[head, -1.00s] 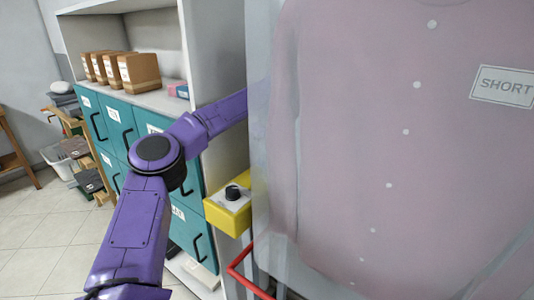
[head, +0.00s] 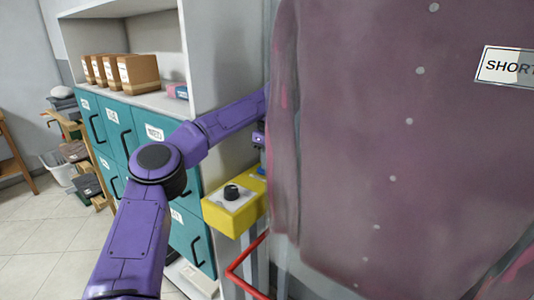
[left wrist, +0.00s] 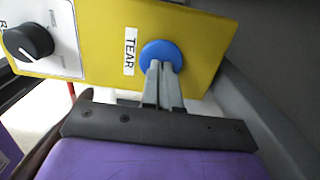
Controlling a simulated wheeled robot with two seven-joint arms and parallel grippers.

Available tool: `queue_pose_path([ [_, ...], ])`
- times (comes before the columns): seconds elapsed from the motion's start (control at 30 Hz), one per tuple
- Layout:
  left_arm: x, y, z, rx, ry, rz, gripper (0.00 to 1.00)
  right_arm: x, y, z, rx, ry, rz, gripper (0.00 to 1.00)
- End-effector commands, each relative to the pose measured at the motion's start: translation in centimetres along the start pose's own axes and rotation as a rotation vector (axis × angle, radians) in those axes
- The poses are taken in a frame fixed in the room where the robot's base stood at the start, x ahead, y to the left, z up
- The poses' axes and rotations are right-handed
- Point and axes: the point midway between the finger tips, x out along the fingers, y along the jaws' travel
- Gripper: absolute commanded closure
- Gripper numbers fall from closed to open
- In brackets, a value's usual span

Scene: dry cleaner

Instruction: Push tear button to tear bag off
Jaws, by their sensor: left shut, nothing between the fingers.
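The yellow control box (head: 222,216) stands beside the hanging garment, with a black knob (head: 232,192) on it. In the left wrist view the box (left wrist: 200,25) shows a round blue button (left wrist: 158,50) beside a label reading TEAR (left wrist: 130,52). My left gripper (left wrist: 160,68) is shut and empty, its fingertips at the button's lower edge and apparently touching it. In the head view its fingers are hidden. The bagged purple shirt (head: 345,150) hangs at the right, with a label reading SHORT (head: 503,66). My right gripper is not in view.
A red bar (head: 240,262) runs below the box. Behind my left arm stands a shelf unit with teal drawers (head: 115,125) and several brown boxes (head: 138,72). A white basket (head: 58,168) is at the far left. Open floor lies at lower left.

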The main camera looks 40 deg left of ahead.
Motion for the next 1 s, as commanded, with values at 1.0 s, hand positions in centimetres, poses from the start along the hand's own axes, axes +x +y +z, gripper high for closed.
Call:
queue_pose_path([
  [1.0, -14.2, 0.1, -0.1, 0.000, -0.001, -0.001, 1.00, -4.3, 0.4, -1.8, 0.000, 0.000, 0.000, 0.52],
])
